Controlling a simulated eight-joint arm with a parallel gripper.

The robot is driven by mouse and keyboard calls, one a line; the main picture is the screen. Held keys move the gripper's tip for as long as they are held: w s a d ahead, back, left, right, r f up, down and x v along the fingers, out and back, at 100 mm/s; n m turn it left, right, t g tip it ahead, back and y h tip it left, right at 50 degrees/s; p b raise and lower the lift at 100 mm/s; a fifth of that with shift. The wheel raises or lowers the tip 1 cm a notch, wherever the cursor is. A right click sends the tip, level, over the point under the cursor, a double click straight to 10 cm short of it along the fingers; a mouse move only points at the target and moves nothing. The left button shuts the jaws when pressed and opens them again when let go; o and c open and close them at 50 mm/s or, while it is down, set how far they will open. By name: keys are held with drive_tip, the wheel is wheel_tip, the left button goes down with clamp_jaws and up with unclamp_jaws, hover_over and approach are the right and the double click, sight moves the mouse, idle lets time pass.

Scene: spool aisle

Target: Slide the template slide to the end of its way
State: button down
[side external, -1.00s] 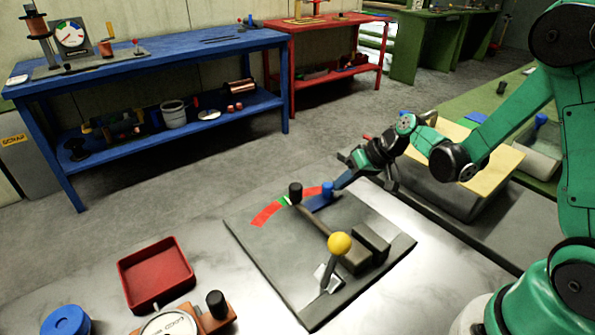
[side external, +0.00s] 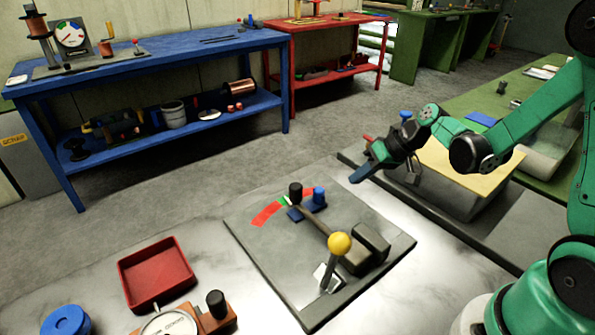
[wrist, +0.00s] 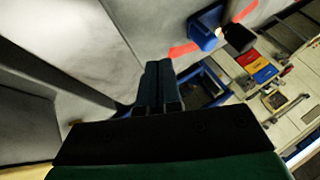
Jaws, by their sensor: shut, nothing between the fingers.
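A blue slide with an upright knob (side external: 318,196) sits on the grey fixture plate (side external: 262,262), beside the black-knobbed lever (side external: 296,191) and over part of a red and green arc. I take it as the template slide; no label shows. In the wrist view the blue slide (wrist: 203,30) is near the top, next to the black knob (wrist: 238,38). My gripper (side external: 358,176) is shut and empty, above and to the right of the slide, apart from it. Its closed fingers show in the wrist view (wrist: 158,68). The slide's track and end stop cannot be made out.
A yellow-knobbed lever (side external: 340,243) stands at the plate's front, by a dark block (side external: 371,243). A red tray (side external: 155,274) and a gauge (side external: 172,323) are on the left. A wooden board (side external: 470,168) on a grey block lies right of my gripper.

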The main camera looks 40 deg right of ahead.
drive_tip(key=v, duration=0.7)
drive_tip(key=shift+s+r, duration=0.2)
drive_tip(key=shift+r, duration=0.1)
drive_tip(key=shift+d, duration=0.15)
drive_tip(key=s+a+r+n+t+h, duration=0.1)
drive_tip(key=s+a+r+h, duration=0.2)
drive_tip(key=a, duration=0.6)
drive_tip(key=shift+s+a+n+h, duration=0.3)
drive_tip(key=shift+s+n+h, duration=0.15)
drive_tip(key=shift+h, duration=0.25)
